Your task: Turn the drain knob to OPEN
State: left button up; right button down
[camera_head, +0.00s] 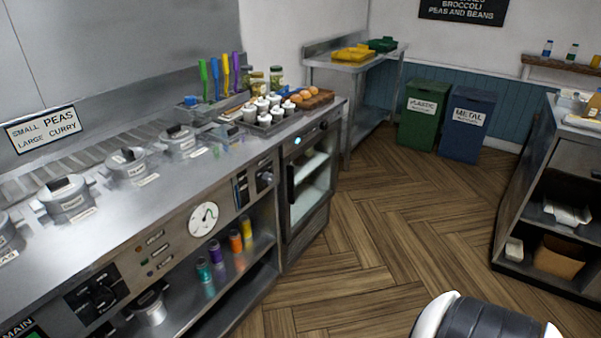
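The frying range (60,260) fills the left side. A black control panel (98,296) with dark knobs sits low on its front at left. A dark knob (264,179) on a small plate sits farther right on the front, near the glass-door cabinet. The labels by these knobs are too small to read, so I cannot tell which is the drain knob or how it is set. A white and black part of my own body shows at the bottom right edge. Neither gripper is in view.
A round dial (203,220) is on the range front. Lidded pots (66,198) stand on the counter. Bottles (235,241) stand on a shelf below. The glass-door cabinet (306,185) is shut. The wooden floor (370,240) is clear up to the shelf unit (545,180) at right.

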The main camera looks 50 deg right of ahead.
aim_at(268, 178)
jog(key=z, duration=1.3)
jog(key=u, duration=0.3)
jog(key=i+l+u, duration=0.15)
jog(key=u, duration=0.25)
jog(key=i+l+u, duration=0.1)
jog(key=l+u, duration=0.5)
jog(key=u, duration=0.2)
jog(key=i, duration=0.05)
